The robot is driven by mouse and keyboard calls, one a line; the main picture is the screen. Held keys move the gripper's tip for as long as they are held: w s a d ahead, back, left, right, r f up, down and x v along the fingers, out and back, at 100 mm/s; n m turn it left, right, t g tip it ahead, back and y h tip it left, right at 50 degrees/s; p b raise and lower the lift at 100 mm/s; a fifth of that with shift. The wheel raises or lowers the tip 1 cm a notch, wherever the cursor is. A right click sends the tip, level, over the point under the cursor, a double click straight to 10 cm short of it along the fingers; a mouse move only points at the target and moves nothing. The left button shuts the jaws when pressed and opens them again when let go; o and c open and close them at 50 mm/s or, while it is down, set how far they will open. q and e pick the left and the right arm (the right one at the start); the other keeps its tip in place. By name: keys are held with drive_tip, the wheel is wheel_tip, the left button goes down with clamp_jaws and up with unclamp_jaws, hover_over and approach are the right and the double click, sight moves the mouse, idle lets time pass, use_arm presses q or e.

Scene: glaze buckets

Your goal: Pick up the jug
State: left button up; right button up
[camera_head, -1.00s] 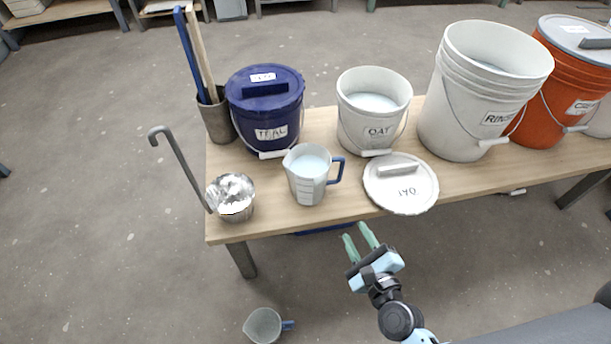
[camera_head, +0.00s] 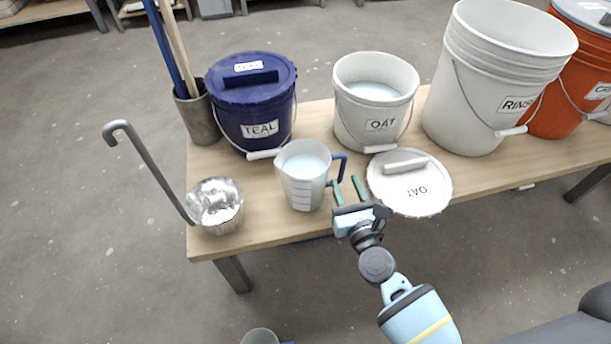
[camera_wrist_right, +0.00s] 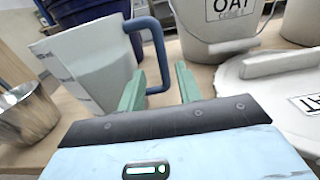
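A pale translucent jug (camera_head: 304,180) with a blue handle stands upright on the table, holding whitish liquid. Its handle (camera_head: 340,168) points right. My right gripper (camera_head: 347,188) is open and empty just right of the jug, at the handle. In the right wrist view the jug (camera_wrist_right: 95,65) is at left. Its handle (camera_wrist_right: 160,55) shows ahead of the gap between my open fingers (camera_wrist_right: 160,85). I cannot tell whether the handle is between the fingertips.
The wooden table (camera_head: 270,222) bears a teal-labelled bucket (camera_head: 255,110), an oat bucket (camera_head: 375,115), a lid (camera_head: 412,195) close right of my gripper, a rinse bucket (camera_head: 485,95), an orange bucket (camera_head: 565,100), a metal ladle (camera_head: 215,205) and a cup of sticks (camera_head: 197,115).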

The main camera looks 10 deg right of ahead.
sight(343, 172)
drive_tip(key=shift+w, duration=2.6)
drive_tip(key=shift+c, duration=0.4)
clamp_jaws()
drive_tip(key=shift+d, duration=0.1)
drive_tip(key=shift+r, duration=0.1)
